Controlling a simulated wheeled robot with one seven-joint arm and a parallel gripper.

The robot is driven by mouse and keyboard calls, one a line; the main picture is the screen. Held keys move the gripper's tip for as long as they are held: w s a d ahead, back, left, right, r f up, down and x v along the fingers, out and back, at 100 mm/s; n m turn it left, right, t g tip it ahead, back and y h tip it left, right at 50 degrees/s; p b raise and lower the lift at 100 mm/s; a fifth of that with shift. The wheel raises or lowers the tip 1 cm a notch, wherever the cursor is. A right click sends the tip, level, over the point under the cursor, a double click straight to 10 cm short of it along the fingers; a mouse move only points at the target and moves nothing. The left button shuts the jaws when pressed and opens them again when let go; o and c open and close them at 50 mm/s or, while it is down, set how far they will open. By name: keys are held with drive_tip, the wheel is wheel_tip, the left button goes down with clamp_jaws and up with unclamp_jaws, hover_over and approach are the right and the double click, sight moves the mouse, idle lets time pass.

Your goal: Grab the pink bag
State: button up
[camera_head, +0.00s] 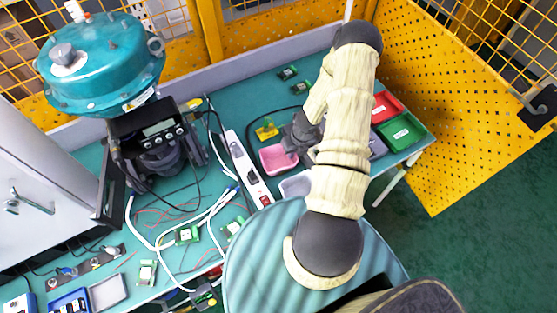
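A pink, tray-like item (278,158) lies on the green bench top, left of my arm; it is the only clearly pink thing in view. I cannot tell whether it is a bag or an open bin. My dark gripper (292,146) is just above and right of it, overlapping its upper right edge in the picture. I cannot tell whether they touch. The fingers are small and dark against my wrist, so their opening is not clear.
A grey bin (295,185) sits just below the pink item. Red (385,106) and green (400,132) bins stand right of my arm. A white power strip (246,168) and loose cables lie left. A teal valve actuator (105,65) stands at upper left.

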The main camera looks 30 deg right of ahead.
drive_tip(key=shift+f, duration=0.2)
drive_tip(key=shift+f+b, duration=0.25)
drive_tip(key=shift+b, duration=0.05)
idle(0.8)
clamp_jaws()
drive_tip(key=shift+r, duration=0.1)
drive_tip(key=shift+r+p, duration=0.35)
wheel_tip(320, 180, up, 10)
drive_tip(key=shift+f, duration=0.15)
idle(0.7)
